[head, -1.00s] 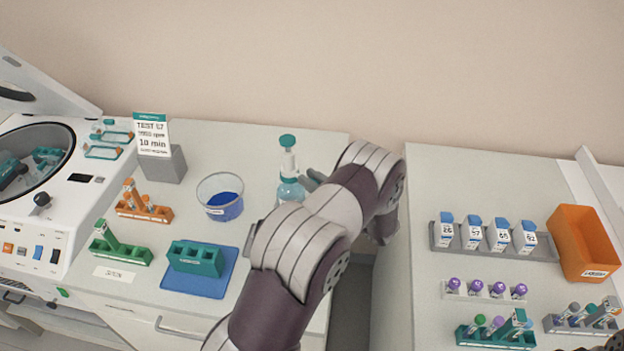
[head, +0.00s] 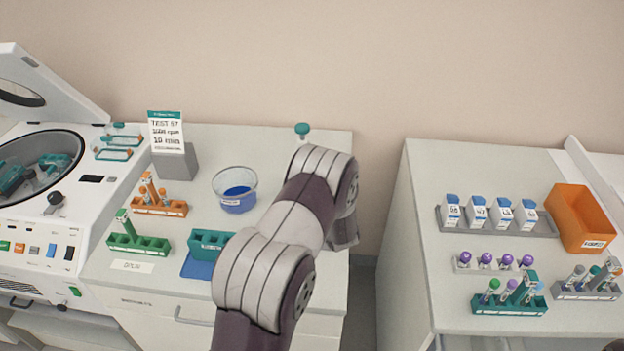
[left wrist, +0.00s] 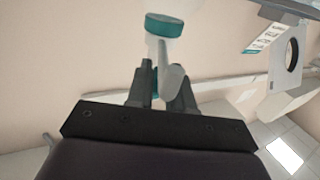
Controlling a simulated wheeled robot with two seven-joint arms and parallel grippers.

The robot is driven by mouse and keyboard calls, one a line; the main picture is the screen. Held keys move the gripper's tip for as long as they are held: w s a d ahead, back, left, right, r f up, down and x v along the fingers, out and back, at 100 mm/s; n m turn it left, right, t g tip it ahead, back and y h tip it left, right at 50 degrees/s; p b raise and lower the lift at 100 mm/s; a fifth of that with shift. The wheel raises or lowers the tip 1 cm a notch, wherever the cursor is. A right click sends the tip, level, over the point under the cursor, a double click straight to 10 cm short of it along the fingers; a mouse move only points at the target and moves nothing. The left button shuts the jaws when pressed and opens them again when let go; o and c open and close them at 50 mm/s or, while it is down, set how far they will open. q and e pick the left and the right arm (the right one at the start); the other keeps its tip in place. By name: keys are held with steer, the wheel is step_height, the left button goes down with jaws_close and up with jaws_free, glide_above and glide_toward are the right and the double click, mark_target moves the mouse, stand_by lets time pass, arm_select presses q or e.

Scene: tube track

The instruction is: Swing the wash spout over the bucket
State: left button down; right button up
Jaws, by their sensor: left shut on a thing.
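The wash spout (left wrist: 173,60) is a pale piece below a teal cap (left wrist: 164,26), seen close up in the left wrist view. My left gripper (left wrist: 158,82) is shut on it, with one dark finger on each side. In the head view my left arm hides the gripper and most of the spout; only the teal cap (head: 302,129) shows above the arm. The bucket (head: 238,203), a clear round tub with a blue lower part and a label, stands on the left bench, left of the cap and apart from it. My right gripper is out of view.
An orange rack (head: 158,205), green rack (head: 138,244) and teal block (head: 210,243) stand near the bucket. The sign (head: 167,132) and open centrifuge (head: 40,200) are further left. A gap separates this bench from the right one, which holds racks and an orange bin (head: 580,220).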

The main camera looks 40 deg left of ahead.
arm_select(q)
steer(key=shift+s+a+m+t+h, duration=0.25)
steer(key=shift+m+t+h, duration=0.15)
steer(key=shift+t, duration=0.1)
steer(key=shift+s+a+r+m+t+h+b, duration=0.1)
steer(key=shift+s+a+m+t+h+b, duration=0.25)
steer(key=shift+m+t+h, duration=0.35)
steer(key=shift+s+a+m+t+h+b, duration=0.15)
steer(key=shift+a+m+t+h+b, duration=0.35)
steer(key=shift+h, duration=0.35)
steer(key=shift+s+a+r+m+t+h+b, duration=0.1)
steer(key=shift+s+a+m+t+h+b, duration=0.15)
steer(key=shift+m+t+h, duration=0.5)
steer(key=c, duration=1.1)
jaws_free()
steer(key=shift+f, duration=0.1)
steer(key=b+v, duration=0.3)
steer(key=v, duration=0.9)
steer(key=shift+s+d, duration=0.1)
steer(key=shift+s, duration=0.25)
